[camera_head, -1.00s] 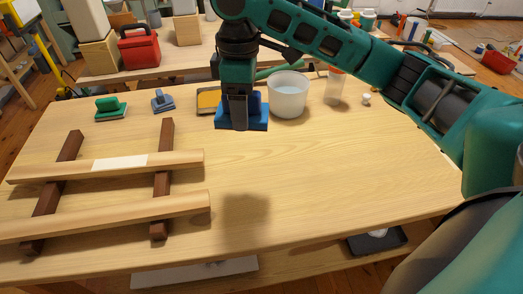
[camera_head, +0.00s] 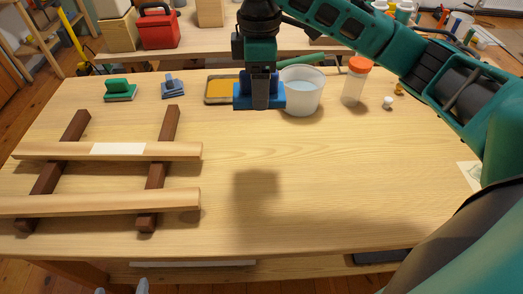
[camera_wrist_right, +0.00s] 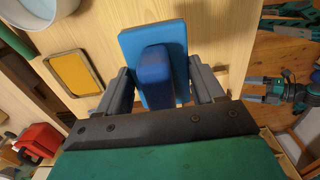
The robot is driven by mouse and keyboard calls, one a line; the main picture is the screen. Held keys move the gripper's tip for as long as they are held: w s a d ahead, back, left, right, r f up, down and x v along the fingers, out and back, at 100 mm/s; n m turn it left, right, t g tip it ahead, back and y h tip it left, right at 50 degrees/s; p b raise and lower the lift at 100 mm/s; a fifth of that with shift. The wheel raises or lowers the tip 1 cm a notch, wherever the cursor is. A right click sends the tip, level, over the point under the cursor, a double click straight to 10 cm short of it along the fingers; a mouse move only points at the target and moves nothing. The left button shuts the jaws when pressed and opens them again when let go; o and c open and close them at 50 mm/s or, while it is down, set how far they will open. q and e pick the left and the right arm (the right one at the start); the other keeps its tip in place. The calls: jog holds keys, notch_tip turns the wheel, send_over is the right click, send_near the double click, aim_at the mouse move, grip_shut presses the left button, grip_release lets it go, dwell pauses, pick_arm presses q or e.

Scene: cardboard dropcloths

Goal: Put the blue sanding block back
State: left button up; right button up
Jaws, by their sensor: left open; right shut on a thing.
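The blue sanding block (camera_head: 243,97) is in my right gripper (camera_head: 261,103), which is shut on its raised grip. The block's flat base seems to hang above the table, with a shadow in front of it. In the right wrist view the blue block (camera_wrist_right: 155,50) sits between the two fingers of the right gripper (camera_wrist_right: 160,90). My left gripper (camera_wrist_right: 256,90) shows at the right of that view, open and empty, away from the block. Its grey tips (camera_head: 142,286) barely show at the bottom edge of the head view.
A tray with a yellow pad (camera_head: 222,90) lies left of the block. A white bucket (camera_head: 304,97) and an orange-lidded jar (camera_head: 354,85) stand to its right. A green block (camera_head: 120,91) and a grey-blue block (camera_head: 172,88) sit back left. Wooden rails (camera_head: 60,204) lie front left. The table's middle is clear.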

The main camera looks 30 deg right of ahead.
jog(key=b, duration=0.3)
send_near(260, 158)
notch_tip(260, 158, down, 5)
jog(key=shift+f, duration=0.55)
jog(key=shift+f, duration=0.1)
jog(key=o, duration=1)
